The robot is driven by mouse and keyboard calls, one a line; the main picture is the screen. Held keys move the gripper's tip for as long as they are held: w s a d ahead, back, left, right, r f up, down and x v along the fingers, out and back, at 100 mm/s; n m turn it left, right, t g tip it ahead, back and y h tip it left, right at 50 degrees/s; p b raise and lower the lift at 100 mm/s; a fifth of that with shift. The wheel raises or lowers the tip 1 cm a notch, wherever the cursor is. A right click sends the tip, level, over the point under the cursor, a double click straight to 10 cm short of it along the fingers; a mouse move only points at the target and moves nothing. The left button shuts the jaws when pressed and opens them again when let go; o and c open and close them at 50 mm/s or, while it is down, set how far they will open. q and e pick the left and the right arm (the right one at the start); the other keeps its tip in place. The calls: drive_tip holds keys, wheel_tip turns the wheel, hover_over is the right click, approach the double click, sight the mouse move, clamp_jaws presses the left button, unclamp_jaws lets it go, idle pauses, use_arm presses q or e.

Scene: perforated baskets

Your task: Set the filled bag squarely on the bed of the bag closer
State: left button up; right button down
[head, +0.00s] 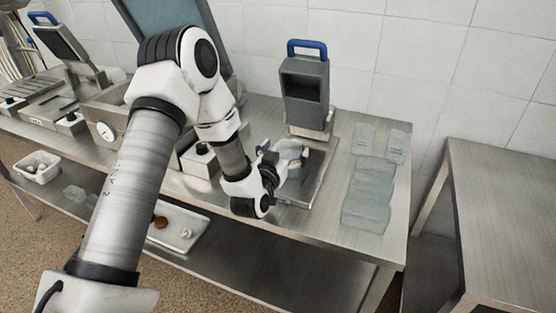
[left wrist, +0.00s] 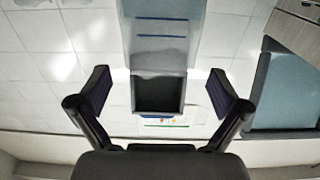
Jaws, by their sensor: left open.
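A grey upright machine with a blue handle (head: 305,85), apparently the bag closer, stands at the back of the steel bench. A flat steel bed (head: 322,172) lies in front of it. A pale, translucent bag-like shape (head: 292,149) shows at the bed's left part, partly hidden by my left gripper (head: 277,164). I cannot tell whether it sits squarely. In the left wrist view my left gripper (left wrist: 160,92) has its fingers wide apart with nothing visible between them. The machine's dark recess (left wrist: 158,95) shows beyond them. My right gripper is not in view.
Several flat clear bags (head: 368,195) lie on the bench right of the bed. A lidded chamber machine (head: 165,15) stands behind my left arm. A white tray (head: 178,228) is on the lower shelf. The separate right-hand table (head: 510,190) is bare.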

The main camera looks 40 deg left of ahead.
use_arm(q)
drive_tip(key=b+v, duration=0.1)
drive_tip(key=v, duration=0.9)
drive_tip(key=shift+s+b, duration=0.25)
drive_tip(key=shift+b, duration=0.15)
